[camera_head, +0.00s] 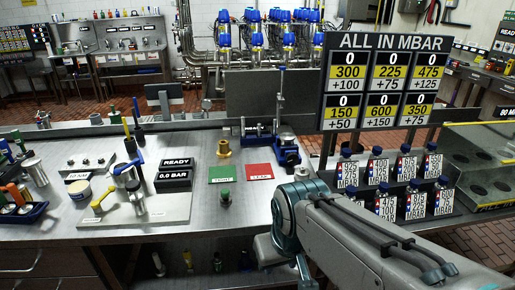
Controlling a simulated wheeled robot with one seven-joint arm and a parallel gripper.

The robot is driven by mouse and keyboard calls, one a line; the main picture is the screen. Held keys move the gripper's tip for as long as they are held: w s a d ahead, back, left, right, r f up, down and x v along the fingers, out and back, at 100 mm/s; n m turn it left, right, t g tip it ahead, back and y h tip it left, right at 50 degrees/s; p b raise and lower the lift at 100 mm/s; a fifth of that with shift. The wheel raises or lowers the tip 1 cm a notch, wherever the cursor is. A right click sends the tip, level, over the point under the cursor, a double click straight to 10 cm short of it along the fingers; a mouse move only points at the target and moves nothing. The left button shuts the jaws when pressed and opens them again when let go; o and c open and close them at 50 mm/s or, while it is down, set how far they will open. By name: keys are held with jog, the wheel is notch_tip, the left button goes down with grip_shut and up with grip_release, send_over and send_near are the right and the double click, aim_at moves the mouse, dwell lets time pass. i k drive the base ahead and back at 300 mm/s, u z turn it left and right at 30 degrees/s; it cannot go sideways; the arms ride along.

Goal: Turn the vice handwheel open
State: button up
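A small blue device that looks like the vice (288,153) stands on the steel bench (330,165), right of the red mat. It has a round grey metal part on top. I cannot tell for sure which part is its handwheel, or whether it is open. My grey and teal arm reaches in from the lower right, and its bend stands in front of the bench, nearer to me than the vice. No gripper fingers show. Nothing of my arm is seen touching the vice.
A red mat (259,172) and a green mat (222,174) lie left of the vice, with a brass fitting (224,148) behind. Labelled bottles (408,168) stand at right under a number board (385,80).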

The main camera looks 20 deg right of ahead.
aim_at(292, 158)
jog(key=z, duration=0.4)
jog(key=i, duration=1.1)
jog(key=z, duration=0.25)
